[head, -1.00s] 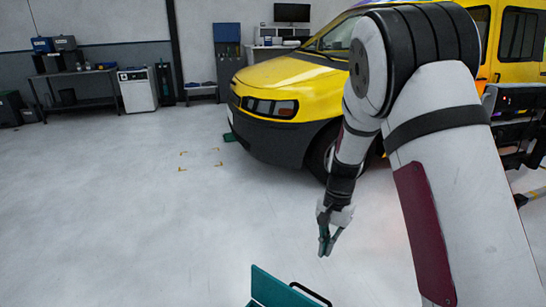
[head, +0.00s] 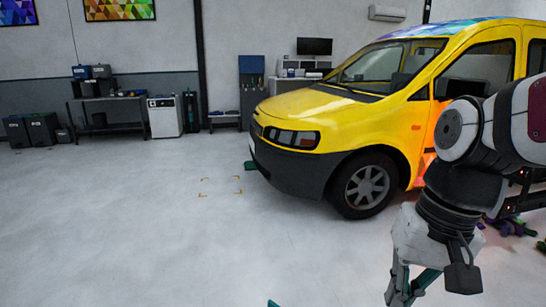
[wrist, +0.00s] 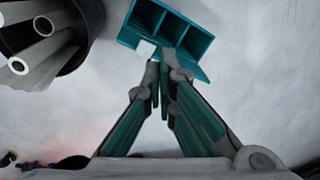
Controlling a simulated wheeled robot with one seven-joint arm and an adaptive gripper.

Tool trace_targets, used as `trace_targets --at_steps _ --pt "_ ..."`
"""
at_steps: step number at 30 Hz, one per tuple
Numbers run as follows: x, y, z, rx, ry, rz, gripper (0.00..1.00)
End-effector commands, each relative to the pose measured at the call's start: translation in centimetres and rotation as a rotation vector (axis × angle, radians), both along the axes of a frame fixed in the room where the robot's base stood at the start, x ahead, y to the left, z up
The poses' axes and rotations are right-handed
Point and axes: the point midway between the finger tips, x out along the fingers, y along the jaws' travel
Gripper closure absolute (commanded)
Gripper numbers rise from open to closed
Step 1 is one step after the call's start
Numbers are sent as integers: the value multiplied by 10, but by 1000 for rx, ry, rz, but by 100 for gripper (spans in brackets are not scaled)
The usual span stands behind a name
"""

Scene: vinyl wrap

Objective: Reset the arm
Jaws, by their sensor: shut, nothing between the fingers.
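My arm (head: 462,195) is folded at the right of the head view, in front of the yellow van. My gripper (head: 408,292) points down at the bottom edge there, partly cut off. In the wrist view my gripper (wrist: 164,75) shows its teal-padded fingers closed together at the tips, with nothing between them. A teal tray with compartments (wrist: 168,22) lies beyond the fingertips in that view, and the tips overlap its near edge in the picture.
A dark bin holding several white rolls (wrist: 50,62) stands at the upper left of the wrist view. The yellow van (head: 345,105) stands ahead to the right. Open floor (head: 130,230) lies to the left, with a workbench (head: 107,100) by the back wall.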

Motion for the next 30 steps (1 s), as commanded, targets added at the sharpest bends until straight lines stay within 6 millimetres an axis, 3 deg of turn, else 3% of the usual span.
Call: trace_targets --at_steps 6,18,30 --pt "-58 -5 10 -53 -62 95 100" --pt "-123 -15 1 -153 -126 201 100" --pt "-120 -17 70 -168 -221 195 100"
